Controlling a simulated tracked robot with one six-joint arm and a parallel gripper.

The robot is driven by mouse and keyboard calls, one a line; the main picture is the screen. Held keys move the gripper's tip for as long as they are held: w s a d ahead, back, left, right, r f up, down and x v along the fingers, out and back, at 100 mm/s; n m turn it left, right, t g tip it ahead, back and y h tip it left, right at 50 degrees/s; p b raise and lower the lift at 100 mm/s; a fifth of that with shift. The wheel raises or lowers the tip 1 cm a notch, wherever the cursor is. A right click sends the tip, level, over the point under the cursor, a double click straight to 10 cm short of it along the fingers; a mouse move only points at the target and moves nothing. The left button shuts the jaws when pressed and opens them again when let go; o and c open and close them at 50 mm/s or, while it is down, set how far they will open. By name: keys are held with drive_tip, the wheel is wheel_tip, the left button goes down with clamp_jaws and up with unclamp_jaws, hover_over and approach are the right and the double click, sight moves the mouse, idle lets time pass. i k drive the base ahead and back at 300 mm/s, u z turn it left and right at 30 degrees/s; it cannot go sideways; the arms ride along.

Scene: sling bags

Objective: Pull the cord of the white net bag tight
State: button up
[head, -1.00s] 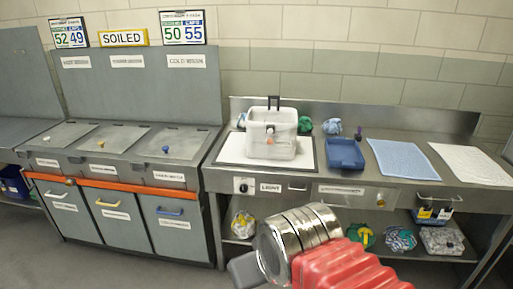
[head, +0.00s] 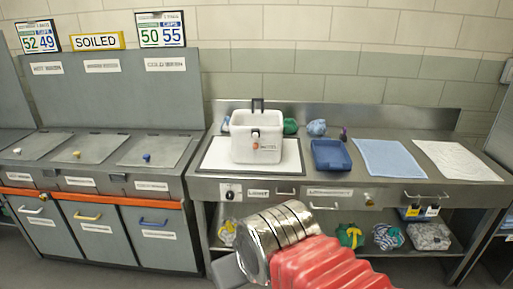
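A white, box-shaped, open-topped item (head: 257,140) stands upright on a white panel on the steel counter in the head view. It has a black loop at its top back edge, a small black piece on its front and an orange mark with lettering. I cannot tell whether it is the net bag; no netting or cord is clear. My gripper (head: 228,270) is at the lower middle, in front of the counter and apart from the white item. Only a grey block shows at the end of my arm; its fingers are not clear.
The white panel (head: 212,160) is under the item. A blue tray (head: 331,155), blue cloth (head: 389,158) and white cloth (head: 457,160) lie to the right. Green (head: 290,127) and blue-white (head: 316,128) bundles sit behind. Soiled-linen bins (head: 160,235) stand left; the lower shelf holds several bundles.

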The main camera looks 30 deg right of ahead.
sight(268, 124)
drive_tip(key=i, duration=0.85)
drive_tip(key=u, duration=0.05)
